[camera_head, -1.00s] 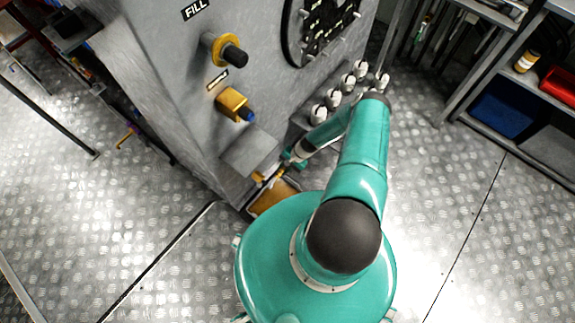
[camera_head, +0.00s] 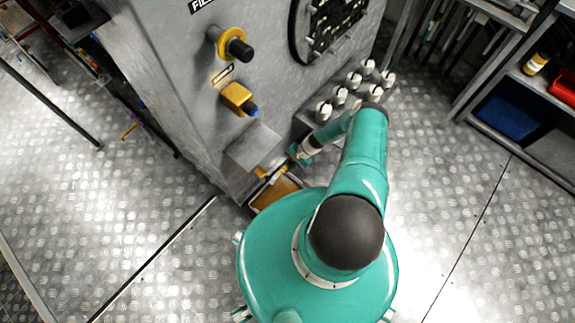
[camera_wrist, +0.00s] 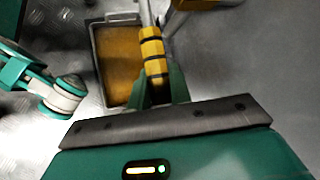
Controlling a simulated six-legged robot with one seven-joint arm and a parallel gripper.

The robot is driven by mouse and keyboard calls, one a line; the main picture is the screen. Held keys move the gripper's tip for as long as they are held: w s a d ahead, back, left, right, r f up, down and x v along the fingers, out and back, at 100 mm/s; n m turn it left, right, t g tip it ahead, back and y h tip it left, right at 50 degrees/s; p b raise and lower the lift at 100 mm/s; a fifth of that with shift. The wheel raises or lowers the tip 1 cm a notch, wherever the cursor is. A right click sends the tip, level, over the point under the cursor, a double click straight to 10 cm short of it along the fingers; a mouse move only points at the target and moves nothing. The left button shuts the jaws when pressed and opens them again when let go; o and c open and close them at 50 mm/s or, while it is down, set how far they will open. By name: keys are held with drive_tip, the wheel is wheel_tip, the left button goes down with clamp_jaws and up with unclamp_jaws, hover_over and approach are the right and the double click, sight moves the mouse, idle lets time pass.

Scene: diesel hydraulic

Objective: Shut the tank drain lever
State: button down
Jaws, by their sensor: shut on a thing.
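The drain lever (camera_wrist: 153,58) has a yellow grip with black bands on a grey metal rod. In the wrist view it stands between the green fingers of my gripper (camera_wrist: 161,86), which are shut on it. The lever's rod runs up out of the top of the view beside a brass-coloured fitting (camera_wrist: 190,4). In the head view my gripper (camera_head: 301,155) is low at the front of the grey tank (camera_head: 180,75), just right of the brass drain fitting (camera_head: 263,172). The lever's grip is too small to make out there.
A drip tray with amber liquid (camera_wrist: 118,62) lies below the lever. A yellow valve with a black knob (camera_head: 232,46) and one with a blue end (camera_head: 238,99) stick out of the tank above. Several white-capped fittings (camera_head: 340,96) stand at right.

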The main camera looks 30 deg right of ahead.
drive_tip(key=shift+d, duration=0.1)
drive_tip(key=c, duration=1.3)
unclamp_jaws()
drive_tip(key=v, duration=1.3)
drive_tip(key=shift+d+r, duration=0.2)
drive_tip(key=shift+r, duration=0.05)
drive_tip(key=shift+s, duration=0.1)
